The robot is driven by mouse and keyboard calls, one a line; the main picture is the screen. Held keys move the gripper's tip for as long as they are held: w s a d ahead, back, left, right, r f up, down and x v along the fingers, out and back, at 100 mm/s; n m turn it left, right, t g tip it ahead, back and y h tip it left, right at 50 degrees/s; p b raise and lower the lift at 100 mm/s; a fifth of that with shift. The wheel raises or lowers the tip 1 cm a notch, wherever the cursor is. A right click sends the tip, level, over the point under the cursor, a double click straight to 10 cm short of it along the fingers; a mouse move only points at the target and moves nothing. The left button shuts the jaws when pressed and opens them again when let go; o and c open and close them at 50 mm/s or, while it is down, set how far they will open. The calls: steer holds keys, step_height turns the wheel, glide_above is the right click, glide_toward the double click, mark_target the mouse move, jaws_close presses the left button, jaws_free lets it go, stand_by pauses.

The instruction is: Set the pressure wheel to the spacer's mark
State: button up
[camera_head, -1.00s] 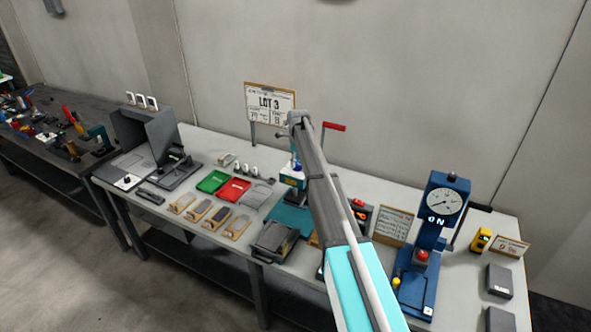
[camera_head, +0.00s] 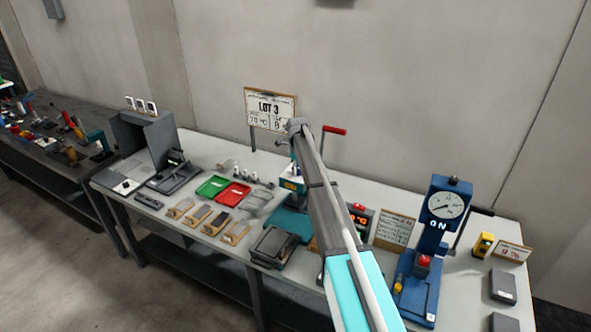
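A teal press (camera_head: 292,183) with a red-tipped lever (camera_head: 334,130) stands at the back middle of the bench, partly behind my arm. A blue press (camera_head: 417,275) with a round white dial (camera_head: 446,205) stands at the right. I cannot pick out the pressure wheel for certain. No spacer or mark on one can be told apart at this size. My arm reaches up from the bottom edge to a grey joint (camera_head: 299,126) in front of the teal press. My gripper is hidden behind the arm or too small to tell.
Green (camera_head: 212,187) and red (camera_head: 234,193) trays and several wooden-based blocks lie on the bench's left half. A LOT 3 sign (camera_head: 269,108) stands at the back. A red-digit display (camera_head: 359,219), a card (camera_head: 394,231) and a yellow device (camera_head: 483,245) are on the right.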

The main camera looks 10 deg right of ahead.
steer(key=c, duration=0.4)
steer(key=shift+a, duration=0.1)
